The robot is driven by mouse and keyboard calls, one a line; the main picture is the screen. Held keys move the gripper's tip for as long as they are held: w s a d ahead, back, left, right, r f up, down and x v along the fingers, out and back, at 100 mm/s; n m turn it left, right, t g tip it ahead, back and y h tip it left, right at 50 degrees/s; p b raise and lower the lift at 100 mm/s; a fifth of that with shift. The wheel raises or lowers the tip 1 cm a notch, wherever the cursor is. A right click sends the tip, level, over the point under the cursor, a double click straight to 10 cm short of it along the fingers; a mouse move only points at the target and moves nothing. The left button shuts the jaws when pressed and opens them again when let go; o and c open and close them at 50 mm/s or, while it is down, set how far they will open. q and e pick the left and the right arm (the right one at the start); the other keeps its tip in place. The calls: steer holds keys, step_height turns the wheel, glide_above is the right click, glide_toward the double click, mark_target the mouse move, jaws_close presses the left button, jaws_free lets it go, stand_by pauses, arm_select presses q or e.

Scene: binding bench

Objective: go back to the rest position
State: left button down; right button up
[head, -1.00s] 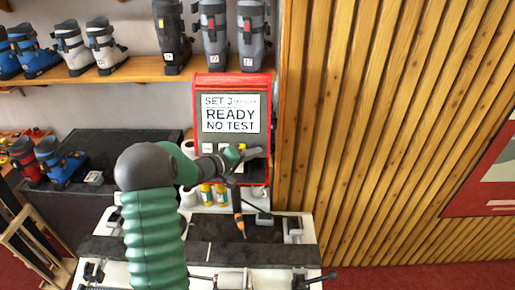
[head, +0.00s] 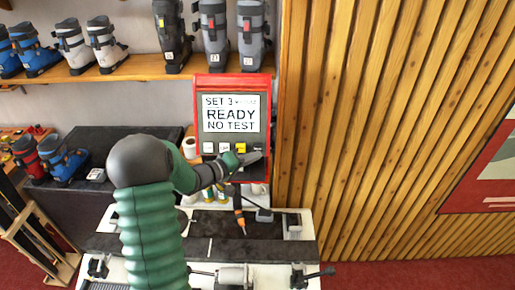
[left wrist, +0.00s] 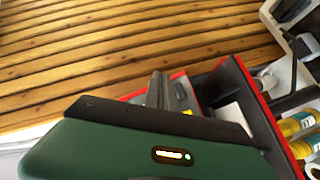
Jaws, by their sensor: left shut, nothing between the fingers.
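My left arm comes in from the left in the head view, its green gripper (head: 252,158) in front of the lower part of the red test unit (head: 270,100). The gripper is shut and holds nothing. The unit's screen (head: 230,113) reads "SET 3", "READY" and "NO TEST". A row of buttons runs below the screen, with a yellow button (head: 241,147) just above the fingers. I cannot tell whether the fingers touch the unit. In the left wrist view my gripper (left wrist: 155,90) points towards the red-edged unit (left wrist: 240,75). My right gripper is not in view.
A white bench with a dark top (head: 215,248) stands below the unit, with an orange-tipped tool (head: 240,218) hanging above it. Ski boots (head: 105,45) stand on the wooden shelf (head: 145,68). A slatted wooden wall (head: 400,120) closes the right side. Yellow-labelled bottles (left wrist: 290,128) show in the wrist view.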

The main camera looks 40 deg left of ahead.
arm_select(q)
steer(key=s+d+f+m+g+y+b, duration=0.1)
steer(key=d+f+m+g+y+b, duration=0.15)
steer(key=d+f+b, duration=0.6)
steer(key=s+d+f+m+g+y+b, duration=0.1)
steer(key=d+f+m+g+b, duration=0.4)
steer(key=f, duration=0.6)
steer(key=s+d+f+m+g+h+b, duration=0.1)
steer(key=s+d+f+m+g+b, duration=0.3)
steer(key=s+d+f+b, duration=0.4)
steer(key=s+d+f+g, duration=0.1)
steer(key=s+d+f, duration=0.3)
steer(key=s, duration=0.5)
steer(key=shift+d+f+h+b, duration=0.35)
steer(key=shift+d+b, duration=0.05)
steer(key=shift+d, duration=0.8)
